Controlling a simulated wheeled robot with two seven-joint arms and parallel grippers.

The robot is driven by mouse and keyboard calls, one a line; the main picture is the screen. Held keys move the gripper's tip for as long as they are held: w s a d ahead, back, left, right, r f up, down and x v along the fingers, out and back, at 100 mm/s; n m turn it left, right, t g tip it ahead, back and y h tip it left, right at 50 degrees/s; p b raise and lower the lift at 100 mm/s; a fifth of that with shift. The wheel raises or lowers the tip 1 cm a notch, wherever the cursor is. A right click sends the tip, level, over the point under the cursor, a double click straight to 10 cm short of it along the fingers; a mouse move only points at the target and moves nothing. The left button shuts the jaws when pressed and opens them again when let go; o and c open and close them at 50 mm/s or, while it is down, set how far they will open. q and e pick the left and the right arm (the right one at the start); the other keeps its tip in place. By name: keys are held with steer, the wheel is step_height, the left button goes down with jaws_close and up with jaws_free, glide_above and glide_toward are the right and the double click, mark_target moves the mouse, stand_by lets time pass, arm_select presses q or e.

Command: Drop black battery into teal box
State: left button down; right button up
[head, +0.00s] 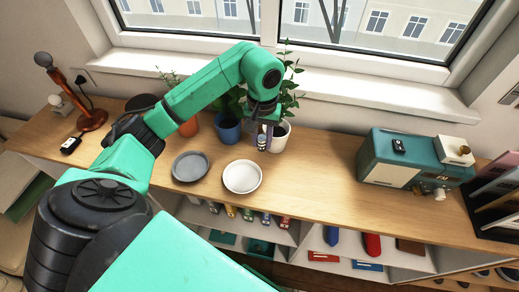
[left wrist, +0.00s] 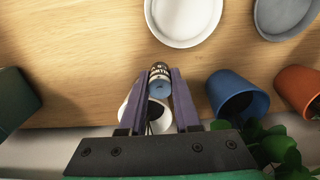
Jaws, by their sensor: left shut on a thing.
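My left gripper (head: 264,134) is shut on a small upright cylinder with dark and pale bands, the battery (head: 262,143), and holds it above the counter, in front of the white plant pot. In the left wrist view the battery (left wrist: 160,80) sits between the fingertips with a bluish end toward the camera. A teal box-shaped unit (head: 375,158) with pale panels stands on the counter at the right, well apart from the gripper. Smaller teal boxes (head: 262,247) are partly visible on the shelf below. My right gripper is not in view.
A white plate (head: 242,177) and a grey plate (head: 190,167) lie near the gripper. A blue pot (head: 229,131) and a white pot (head: 281,136) with plants stand behind. A small black object (head: 399,145) lies on the teal unit. The counter left of that unit is clear.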

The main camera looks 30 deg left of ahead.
mark_target(261, 161)
arm_select(q)
step_height(261, 161, down, 6)
steer(key=shift+s+r+p, duration=0.1)
steer(key=shift+r+p, duration=0.05)
steer(key=shift+p, duration=0.45)
steer(key=shift+f, duration=0.25)
steer(key=shift+a+f, duration=0.1)
steer(key=shift+f, duration=0.15)
steer(key=c, duration=0.6)
jaws_free()
steer(key=shift+r, duration=0.1)
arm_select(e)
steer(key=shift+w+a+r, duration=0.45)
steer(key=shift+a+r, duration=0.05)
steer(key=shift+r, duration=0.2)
